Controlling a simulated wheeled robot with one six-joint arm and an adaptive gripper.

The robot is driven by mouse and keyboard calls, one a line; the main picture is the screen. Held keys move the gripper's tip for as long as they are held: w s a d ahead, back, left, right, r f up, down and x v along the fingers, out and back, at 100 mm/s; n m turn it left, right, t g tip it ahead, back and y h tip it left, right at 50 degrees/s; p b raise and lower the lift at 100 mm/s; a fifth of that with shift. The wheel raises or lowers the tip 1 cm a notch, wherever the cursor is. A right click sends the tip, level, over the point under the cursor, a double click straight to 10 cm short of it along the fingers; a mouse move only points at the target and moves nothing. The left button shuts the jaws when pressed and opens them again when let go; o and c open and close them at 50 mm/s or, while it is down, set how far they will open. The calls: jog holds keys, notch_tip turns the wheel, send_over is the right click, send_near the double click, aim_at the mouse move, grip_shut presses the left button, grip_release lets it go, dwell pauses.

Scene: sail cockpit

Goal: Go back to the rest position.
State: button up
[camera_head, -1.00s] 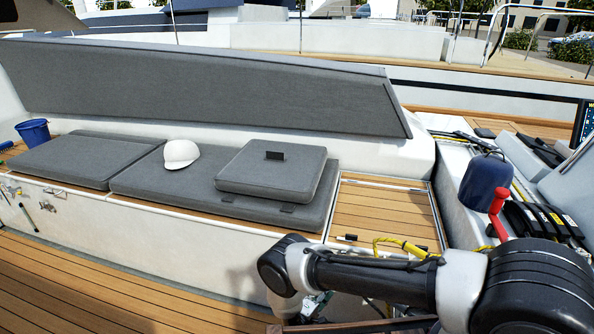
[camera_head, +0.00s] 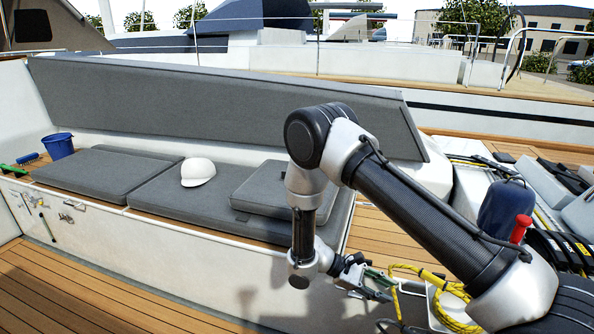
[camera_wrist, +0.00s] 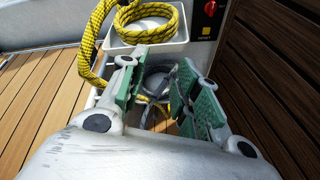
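My gripper (camera_head: 378,284) hangs low at the front of the bench, to the left of a yellow and black rope (camera_head: 440,285). In the wrist view my gripper (camera_wrist: 163,78) has its two green-padded fingers apart, with nothing held between them. My arm is bent, with its elbow raised in front of the grey backrest and the forearm pointing down. Beyond the fingers, the rope lies coiled (camera_wrist: 150,33) in a white tray (camera_wrist: 187,37), and one length hangs over the left side.
The bench carries grey cushions (camera_head: 110,172), a white cap or helmet (camera_head: 198,172) and a blue bucket (camera_head: 59,145). A blue-covered winch with a red handle (camera_head: 521,229) stands at the right. In the wrist view, a wooden panel (camera_wrist: 275,75) is close at right. Wooden deck (camera_head: 90,295) is clear at left.

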jog(key=s+d+r+m+y, duration=0.1)
jog(key=s+r+y, duration=0.15)
jog(key=r, duration=0.45)
jog(key=s+d+r+m+g+y, duration=0.1)
jog(key=r+m+y, duration=0.15)
jog(key=r, duration=0.55)
jog(key=s+d+r+m+y, duration=0.1)
jog(key=s+d+r+y, duration=0.15)
jog(key=r, duration=0.45)
jog(key=s+d+r+m+t+y, duration=0.2)
jog(key=s+d+r+m+t, duration=0.1)
jog(key=r, duration=0.6)
jog(key=s+d+r+m+t+y, duration=0.3)
jog(key=s+d+r+t, duration=0.2)
jog(key=s+r, duration=0.3)
jog(key=shift+r, duration=0.95)
jog(key=shift+s, duration=0.1)
